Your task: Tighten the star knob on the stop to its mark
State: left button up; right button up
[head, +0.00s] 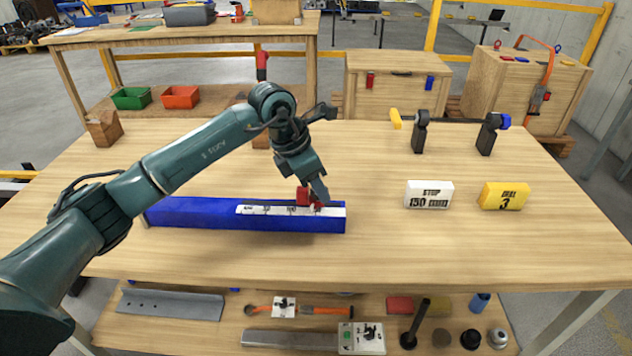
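A blue rail (190,214) lies across the table, with a white marked scale strip (262,210) along it. A small red stop (303,196) sits on the rail near its right end. My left gripper (317,194) reaches down onto the stop from above, its fingers pointing at the rail. The fingers and wrist cover much of the stop, so the star knob and its mark cannot be made out clearly. Whether the fingers are closed on the knob is too small to tell. A white block (429,195) reads STOP 150. My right gripper is not in view.
A yellow block (503,196) with a 3 stands right of the white one. A wooden block (103,129) is back left. The front right tabletop is clear.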

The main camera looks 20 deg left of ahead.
pick_arm(q)
jog(key=c, duration=0.6)
jog(key=shift+m+b, duration=0.3)
jog(key=shift+b, duration=0.05)
jog(key=shift+w+m, duration=0.1)
jog(key=shift+m, duration=0.2)
jog(key=o, duration=1)
jog(key=shift+g, duration=0.3)
jog(key=shift+c, duration=0.2)
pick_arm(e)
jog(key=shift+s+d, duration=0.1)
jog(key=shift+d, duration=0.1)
pick_arm(q)
jog(key=v, duration=1.3)
jog(key=shift+a, duration=0.2)
jog(key=shift+r, duration=0.15)
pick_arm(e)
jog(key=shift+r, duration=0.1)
